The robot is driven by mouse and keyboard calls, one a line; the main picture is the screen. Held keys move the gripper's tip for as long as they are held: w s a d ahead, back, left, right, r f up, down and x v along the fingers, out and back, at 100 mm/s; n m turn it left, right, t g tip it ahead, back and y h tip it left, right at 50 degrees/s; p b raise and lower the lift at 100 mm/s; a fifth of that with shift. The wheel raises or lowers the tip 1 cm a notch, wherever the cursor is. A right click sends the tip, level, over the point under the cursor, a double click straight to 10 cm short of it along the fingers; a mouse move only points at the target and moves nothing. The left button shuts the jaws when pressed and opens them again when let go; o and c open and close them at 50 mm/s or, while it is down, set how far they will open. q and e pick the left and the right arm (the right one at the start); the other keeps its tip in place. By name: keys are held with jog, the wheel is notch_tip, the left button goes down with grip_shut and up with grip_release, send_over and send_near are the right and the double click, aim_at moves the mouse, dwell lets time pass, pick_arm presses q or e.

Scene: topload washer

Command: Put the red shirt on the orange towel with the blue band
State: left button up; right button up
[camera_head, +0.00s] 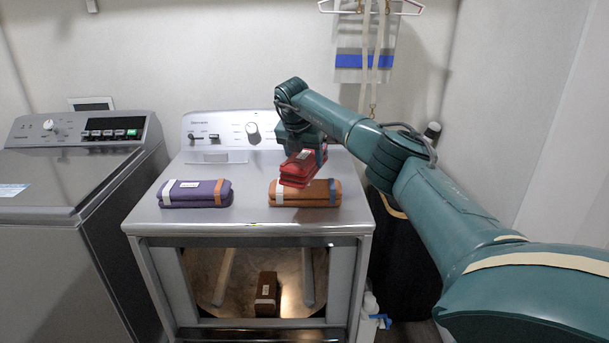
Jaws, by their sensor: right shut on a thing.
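The red shirt (299,168) is a small folded bundle with a pale label, tilted in the view. My right gripper (308,152) is shut on it from above. The orange towel (305,193) lies folded on top of the middle machine, near its front right. It has a pale band at its left end and a blue band at its right end. The shirt's lower edge overlaps the towel's upper back edge in the picture; I cannot tell whether they touch. My left gripper is not in view.
A folded purple towel (195,193) with a pale band and an orange band lies left on the same machine top (250,215). A brown bundle (266,293) lies inside the open front. A grey washer (60,180) stands left. The machine's control panel (225,133) rises behind.

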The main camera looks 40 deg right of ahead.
aim_at(305, 152)
notch_tip(305, 152, up, 3)
jog(key=shift+r, duration=0.25)
jog(key=shift+s+d+n, duration=0.15)
jog(key=shift+s+n, duration=0.1)
jog(key=shift+n, duration=0.25)
jog(key=s+d+n+t+y, duration=0.1)
jog(key=s+d+n, duration=0.2)
jog(key=d, duration=0.1)
jog(key=shift+n, duration=0.3)
jog(key=f, duration=0.9)
jog(key=shift+s+d, duration=0.25)
jog(key=shift+f, duration=0.1)
jog(key=o, duration=1.1)
jog(key=shift+f, duration=0.1)
jog(key=shift+c, duration=0.2)
